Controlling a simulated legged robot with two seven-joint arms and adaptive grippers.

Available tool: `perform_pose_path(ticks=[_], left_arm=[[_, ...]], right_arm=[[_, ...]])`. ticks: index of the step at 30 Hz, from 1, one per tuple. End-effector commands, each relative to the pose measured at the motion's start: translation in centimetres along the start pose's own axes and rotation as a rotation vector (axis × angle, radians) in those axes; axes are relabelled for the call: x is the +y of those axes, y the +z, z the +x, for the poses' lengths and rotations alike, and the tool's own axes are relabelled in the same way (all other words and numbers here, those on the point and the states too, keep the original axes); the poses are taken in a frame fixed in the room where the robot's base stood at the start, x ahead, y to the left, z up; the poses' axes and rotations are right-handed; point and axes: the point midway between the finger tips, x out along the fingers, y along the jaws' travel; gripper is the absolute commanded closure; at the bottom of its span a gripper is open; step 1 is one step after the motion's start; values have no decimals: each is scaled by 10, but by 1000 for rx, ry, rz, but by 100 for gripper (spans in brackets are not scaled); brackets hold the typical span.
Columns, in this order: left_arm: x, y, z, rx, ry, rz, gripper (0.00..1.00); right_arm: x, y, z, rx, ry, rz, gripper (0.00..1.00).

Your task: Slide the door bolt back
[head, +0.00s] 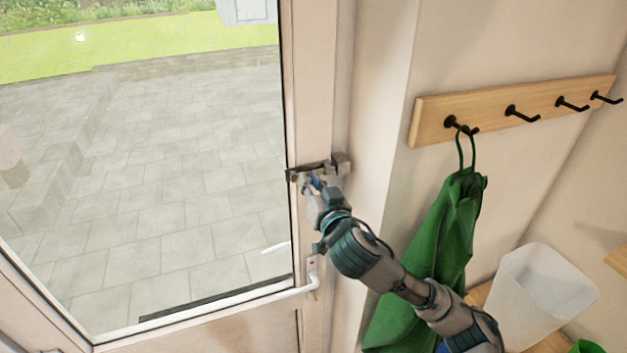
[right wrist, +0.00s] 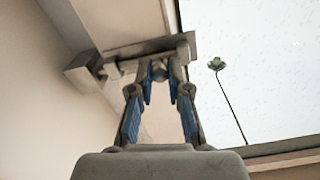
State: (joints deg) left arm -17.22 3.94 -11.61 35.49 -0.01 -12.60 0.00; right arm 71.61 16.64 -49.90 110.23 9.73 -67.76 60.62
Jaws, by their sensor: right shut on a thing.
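The door bolt (head: 322,167) is a dark metal slide bolt on the edge of the glazed door (head: 309,110), at the door frame. In the right wrist view the bolt (right wrist: 150,48) runs across the top, with its keeper block (right wrist: 82,73) at the left on the frame side. A small round knob (right wrist: 159,73) sits between my fingers. My right gripper (head: 309,180) is at the bolt, shut on the knob; its blue-padded fingers (right wrist: 160,80) show on both sides of it. My left gripper is not in view.
A white lever handle (head: 312,283) is on the door below the bolt. To the right, a green cloth (head: 440,240) hangs from a wooden hook rail (head: 480,112). A white bin (head: 540,295) stands at the lower right.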

Motion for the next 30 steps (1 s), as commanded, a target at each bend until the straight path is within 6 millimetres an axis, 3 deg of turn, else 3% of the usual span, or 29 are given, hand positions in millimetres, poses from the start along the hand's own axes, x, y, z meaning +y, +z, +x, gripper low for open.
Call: perform_pose_path(ticks=[5, 6, 9, 22, 25, 30], left_arm=[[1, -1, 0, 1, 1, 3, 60], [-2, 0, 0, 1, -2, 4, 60], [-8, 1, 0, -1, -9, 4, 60], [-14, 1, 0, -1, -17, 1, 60], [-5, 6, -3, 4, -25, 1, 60], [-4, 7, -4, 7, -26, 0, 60]], right_arm=[[-3, 7, 2, -15, 3, -2, 100], [-3, 7, 2, -16, 2, -2, 78], [-3, 6, 2, -15, 0, -1, 58], [4, 2, -4, -6, -1, 2, 58], [4, 1, -6, -5, -1, 2, 58], [2, 2, -27, -4, -3, 1, 58]])
